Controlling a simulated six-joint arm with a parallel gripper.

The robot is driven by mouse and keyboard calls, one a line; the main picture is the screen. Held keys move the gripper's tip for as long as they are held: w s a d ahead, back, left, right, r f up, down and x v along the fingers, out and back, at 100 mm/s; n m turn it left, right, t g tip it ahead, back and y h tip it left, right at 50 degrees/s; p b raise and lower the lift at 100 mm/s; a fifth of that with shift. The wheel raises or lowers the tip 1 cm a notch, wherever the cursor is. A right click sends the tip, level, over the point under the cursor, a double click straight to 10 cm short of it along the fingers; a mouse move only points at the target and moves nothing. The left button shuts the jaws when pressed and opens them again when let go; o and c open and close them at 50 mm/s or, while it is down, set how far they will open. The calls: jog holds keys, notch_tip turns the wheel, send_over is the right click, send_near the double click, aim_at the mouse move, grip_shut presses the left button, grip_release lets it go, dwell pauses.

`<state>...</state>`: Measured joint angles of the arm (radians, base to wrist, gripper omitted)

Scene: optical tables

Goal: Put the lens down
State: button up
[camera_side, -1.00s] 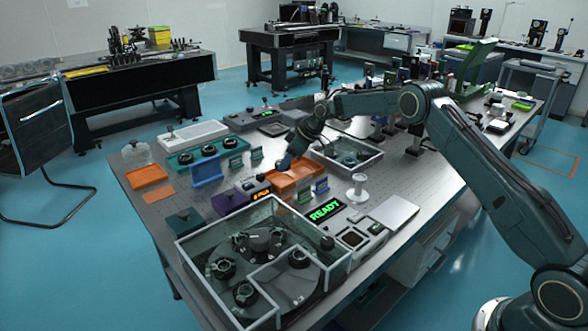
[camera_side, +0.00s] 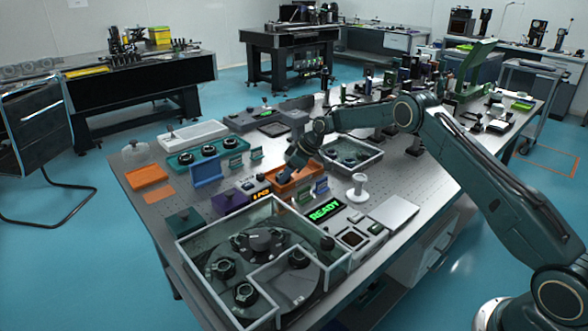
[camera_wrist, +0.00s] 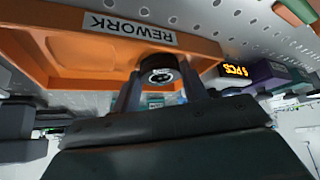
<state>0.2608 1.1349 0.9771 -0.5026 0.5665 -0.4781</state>
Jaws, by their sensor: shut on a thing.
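A small round lens in a black mount (camera_wrist: 160,72) is held between the two fingers of my gripper (camera_wrist: 160,88) in the wrist view. An orange tray (camera_wrist: 62,48) labelled REWORK lies right beyond the fingers, and the lens shows against its rim. I cannot tell whether the lens touches the tray. In the side view my gripper (camera_side: 288,170) is low at the orange tray (camera_side: 302,180), its fingertips over or inside it. The lens is too small to make out there.
A green READY sign (camera_side: 324,210) and a white spool-like stand (camera_side: 358,187) are nearby. A walled clear enclosure (camera_side: 220,225) is at the front, and a white-rimmed bin (camera_side: 372,163) is behind the tray.

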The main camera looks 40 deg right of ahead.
jog(key=shift+f, duration=0.3)
jog(key=shift+s+f, duration=0.1)
jog(key=o, duration=1)
jog(key=shift+f, duration=0.15)
jog(key=shift+r, duration=0.45)
jog(key=shift+s+d+r, duration=0.1)
jog(key=shift+d+r, duration=0.05)
jog(key=shift+r, duration=0.2)
jog(key=v, duration=1.1)
jog(key=shift+r, duration=0.3)
jog(key=shift+s+r, duration=0.1)
